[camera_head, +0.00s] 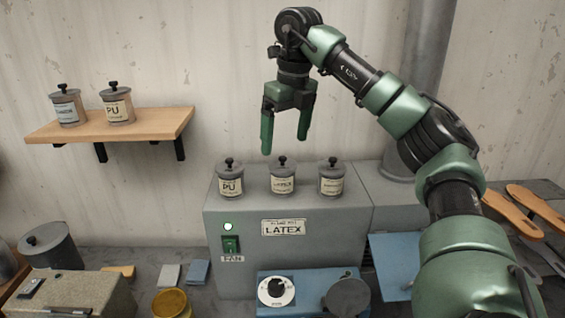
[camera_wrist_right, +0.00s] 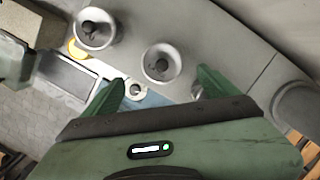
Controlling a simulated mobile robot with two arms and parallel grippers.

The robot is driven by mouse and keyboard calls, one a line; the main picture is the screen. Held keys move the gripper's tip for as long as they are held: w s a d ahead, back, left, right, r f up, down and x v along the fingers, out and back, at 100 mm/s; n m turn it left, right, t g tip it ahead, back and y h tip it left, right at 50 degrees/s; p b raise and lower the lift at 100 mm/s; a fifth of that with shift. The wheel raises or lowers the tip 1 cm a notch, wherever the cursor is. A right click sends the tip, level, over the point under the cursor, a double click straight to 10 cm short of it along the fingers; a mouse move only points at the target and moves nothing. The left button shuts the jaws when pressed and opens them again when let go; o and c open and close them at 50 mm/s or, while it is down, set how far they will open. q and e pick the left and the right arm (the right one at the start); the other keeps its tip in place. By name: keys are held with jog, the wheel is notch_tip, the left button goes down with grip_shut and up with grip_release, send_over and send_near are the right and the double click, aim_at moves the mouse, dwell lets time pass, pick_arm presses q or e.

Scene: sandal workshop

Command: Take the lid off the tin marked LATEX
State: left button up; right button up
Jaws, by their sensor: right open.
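The tin marked LATEX (camera_head: 283,178) is grey with a black-knobbed lid on it, and stands in the middle of three tins on the grey cabinet. My right gripper (camera_head: 284,146) is open and empty, fingers down, above and apart from the LATEX tin. In the right wrist view the gripper (camera_wrist_right: 160,90) has a lidded tin (camera_wrist_right: 162,63), apparently the LATEX one, between and beyond its fingers. My left gripper is not in view.
The grey cabinet (camera_head: 340,235) carries a LATEX plate and a FAN switch. A wooden shelf (camera_head: 160,125) holds two more lidded tins at left. A blue box with a dial (camera_head: 277,291) stands in front. A pipe (camera_head: 425,80) rises at right, near sandal soles (camera_head: 538,211).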

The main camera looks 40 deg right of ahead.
aim_at(283, 157)
jog(key=shift+f+p, duration=0.35)
jog(key=shift+p, duration=0.05)
jog(key=f+p, duration=0.1)
jog(key=w+f+p, duration=0.1)
jog(key=f, duration=0.1)
jog(key=shift+d+f, duration=0.2)
jog(key=shift+f, duration=0.1)
jog(key=shift+d+f, duration=0.1)
jog(key=shift+f, duration=0.45)
jog(key=shift+r, duration=0.1)
jog(key=c, duration=1.4)
